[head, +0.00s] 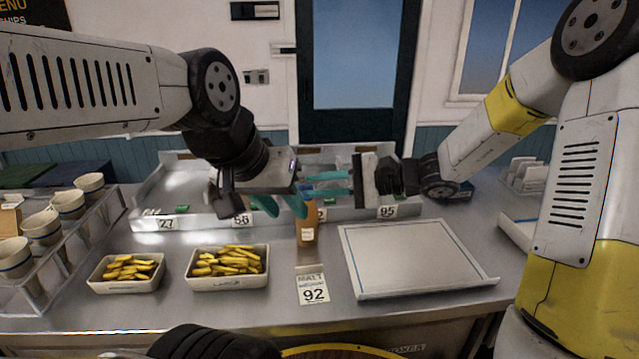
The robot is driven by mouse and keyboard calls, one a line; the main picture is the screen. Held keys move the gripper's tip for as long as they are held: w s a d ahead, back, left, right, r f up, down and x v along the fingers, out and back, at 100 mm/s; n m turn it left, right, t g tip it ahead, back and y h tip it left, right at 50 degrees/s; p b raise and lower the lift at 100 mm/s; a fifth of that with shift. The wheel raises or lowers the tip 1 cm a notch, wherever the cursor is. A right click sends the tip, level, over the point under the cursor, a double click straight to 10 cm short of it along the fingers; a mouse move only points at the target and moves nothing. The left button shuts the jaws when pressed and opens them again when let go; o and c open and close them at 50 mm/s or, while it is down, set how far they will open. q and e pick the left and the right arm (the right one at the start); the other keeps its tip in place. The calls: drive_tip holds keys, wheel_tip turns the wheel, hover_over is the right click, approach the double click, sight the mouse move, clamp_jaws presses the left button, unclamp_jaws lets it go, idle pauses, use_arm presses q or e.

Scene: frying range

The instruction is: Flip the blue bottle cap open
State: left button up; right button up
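An orange-brown bottle (307,225) with a pale label stands upright on the steel counter, near the middle of the head view. Its blue cap is largely hidden behind the teal fingers, so I cannot tell whether the cap is open or shut. I cannot tell whether either gripper touches the cap.
Two trays of fries, one left (126,286) and one nearer the bottle (228,282), stand at the left front. A flat metal tray (415,262) lies to the right. A rack of cups (85,235) is far left.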

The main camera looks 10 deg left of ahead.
sight(310, 186)
drive_tip(key=shift+x, duration=1.55)
clamp_jaws()
